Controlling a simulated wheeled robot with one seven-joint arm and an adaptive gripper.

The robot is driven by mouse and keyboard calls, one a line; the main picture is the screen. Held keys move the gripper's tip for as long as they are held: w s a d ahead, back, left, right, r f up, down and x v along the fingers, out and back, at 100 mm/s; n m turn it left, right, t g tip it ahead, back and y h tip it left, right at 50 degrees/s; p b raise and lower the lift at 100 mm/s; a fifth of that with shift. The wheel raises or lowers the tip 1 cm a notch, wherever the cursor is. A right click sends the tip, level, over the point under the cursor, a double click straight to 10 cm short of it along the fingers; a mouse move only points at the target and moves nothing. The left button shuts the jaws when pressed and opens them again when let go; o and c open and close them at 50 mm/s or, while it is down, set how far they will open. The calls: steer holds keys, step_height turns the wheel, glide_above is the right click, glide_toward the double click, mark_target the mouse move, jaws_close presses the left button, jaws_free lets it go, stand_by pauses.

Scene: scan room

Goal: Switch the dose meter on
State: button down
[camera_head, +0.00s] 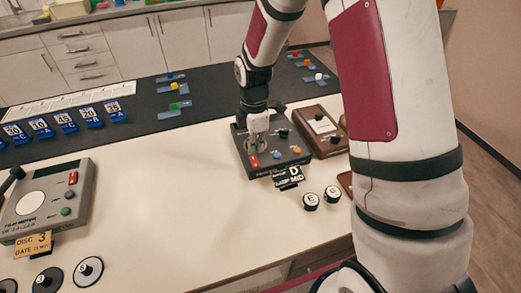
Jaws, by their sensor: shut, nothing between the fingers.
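I cannot read for certain which device is the dose meter.
A brown box (309,115) stands just right of the dark box. Black-and-white round discs (311,200) lie in front, others at the lower left. Blue number cards (92,117) line the dark mat. The table's middle (170,200) is clear. My arm covers the right side.

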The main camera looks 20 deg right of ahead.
step_height(320, 180, up, 9)
steer(key=s, duration=0.1)
steer(key=shift+f+b, duration=0.15)
steer(key=shift+b, duration=0.15)
steer(key=shift+a, duration=0.1)
